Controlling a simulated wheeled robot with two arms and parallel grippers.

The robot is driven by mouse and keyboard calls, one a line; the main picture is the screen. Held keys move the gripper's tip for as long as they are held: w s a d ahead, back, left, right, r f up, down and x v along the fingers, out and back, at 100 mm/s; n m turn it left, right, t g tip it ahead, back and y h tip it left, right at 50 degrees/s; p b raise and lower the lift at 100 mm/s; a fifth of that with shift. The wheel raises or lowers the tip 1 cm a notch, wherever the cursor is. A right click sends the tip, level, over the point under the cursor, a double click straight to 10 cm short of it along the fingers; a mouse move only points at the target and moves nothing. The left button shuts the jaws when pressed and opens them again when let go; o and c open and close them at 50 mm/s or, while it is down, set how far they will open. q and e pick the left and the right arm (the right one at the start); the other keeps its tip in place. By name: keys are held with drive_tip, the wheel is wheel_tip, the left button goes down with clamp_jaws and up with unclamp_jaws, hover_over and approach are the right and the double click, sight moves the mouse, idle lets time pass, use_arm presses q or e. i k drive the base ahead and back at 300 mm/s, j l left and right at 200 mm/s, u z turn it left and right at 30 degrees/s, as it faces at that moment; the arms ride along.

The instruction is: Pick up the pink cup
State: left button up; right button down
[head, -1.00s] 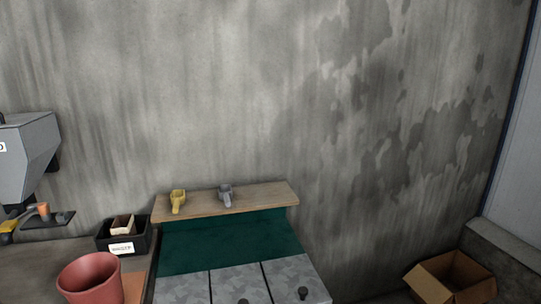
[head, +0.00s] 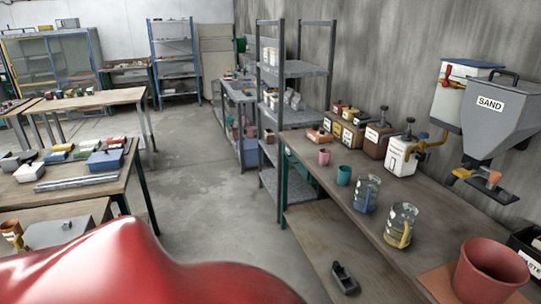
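A small pink cup (head: 324,156) stands upright near the far left edge of the workbench (head: 335,195) in the head view. A teal cup (head: 344,175) stands just nearer and to its right. A larger red-pink pot (head: 490,271) stands at the near right end of the bench. Neither of my grippers is in view.
Glass jugs (head: 367,194) (head: 402,225) stand on the bench nearer than the cups. Containers (head: 403,156) line the wall behind. A sand hopper (head: 497,115) hangs at right. Metal shelving (head: 300,68) stands beyond the bench. Open floor (head: 205,190) lies left of it.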

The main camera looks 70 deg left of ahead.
sight(325, 158)
drive_tip(key=u, duration=1.75)
drive_tip(key=i+j, duration=0.1)
drive_tip(key=i, duration=0.15)
